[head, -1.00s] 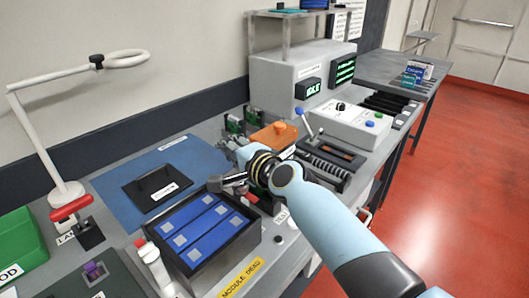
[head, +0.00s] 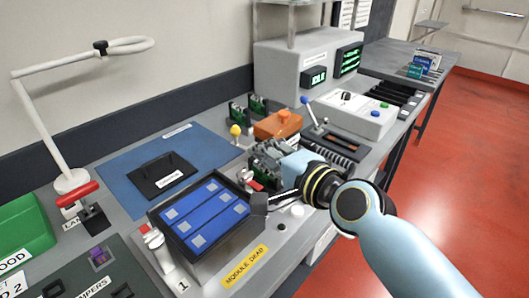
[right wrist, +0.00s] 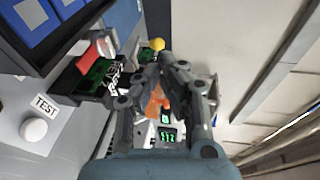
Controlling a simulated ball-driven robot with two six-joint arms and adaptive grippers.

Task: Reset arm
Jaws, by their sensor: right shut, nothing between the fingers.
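My right arm comes in from the lower right of the head view. Its gripper (head: 266,158) hangs over the bench, between the blue-module tray and the orange block. In the right wrist view the gripper's (right wrist: 166,62) grey fingers are drawn together with nothing held. The orange block (head: 280,124) lies beyond the gripper, and part of it shows between the finger links in the right wrist view (right wrist: 155,104). A black tray (head: 243,222) with blue modules (head: 203,215) stands left of the gripper. My left gripper is in neither view.
A yellow ball knob (head: 235,130) stands close behind the gripper. A white button (right wrist: 33,130) is by the TEST label. A grey console (head: 290,70) and a control box with a lever (head: 313,112) stand farther back. A lamp (head: 45,125) rises at left. Red floor is clear at right.

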